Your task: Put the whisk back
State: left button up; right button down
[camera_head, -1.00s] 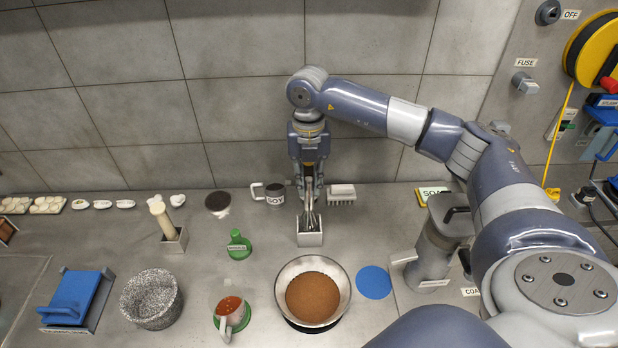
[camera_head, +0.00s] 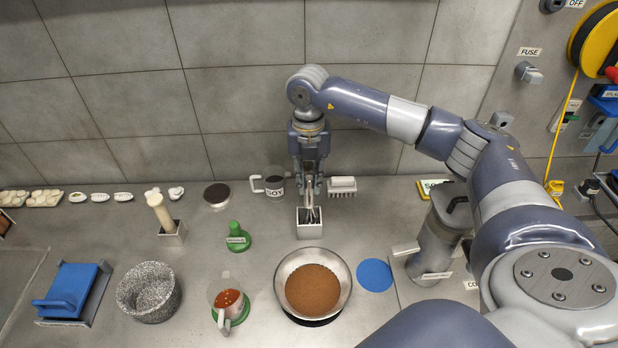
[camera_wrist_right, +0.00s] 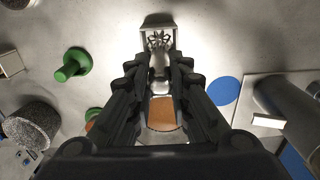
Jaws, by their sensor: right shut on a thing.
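The whisk (camera_head: 310,207) hangs upright, wires down, from my right gripper (camera_head: 309,183). The gripper is shut on its handle, which the fingers mostly hide. The small square metal holder (camera_head: 310,231) stands on the counter right below. The wire end is at the holder's open top and seems to dip inside; how deep is hard to tell. In the right wrist view the whisk (camera_wrist_right: 158,72) runs between the fingers (camera_wrist_right: 158,80), its wires within the outline of the holder (camera_wrist_right: 158,22). My left gripper is out of view.
A pan of brown powder (camera_head: 312,290) stands in front of the holder. A soy pitcher (camera_head: 275,183) and a white brush (camera_head: 342,187) stand behind it. A green stamp-like tool (camera_head: 237,238) is to the left, a blue disc (camera_head: 375,275) to the right.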

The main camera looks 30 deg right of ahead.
jog(key=shift+f, duration=0.25)
jog(key=c, duration=1.4)
grip_release()
jog(key=shift+r, duration=0.15)
notch_tip(320, 180, up, 12)
jog(key=shift+f, duration=0.1)
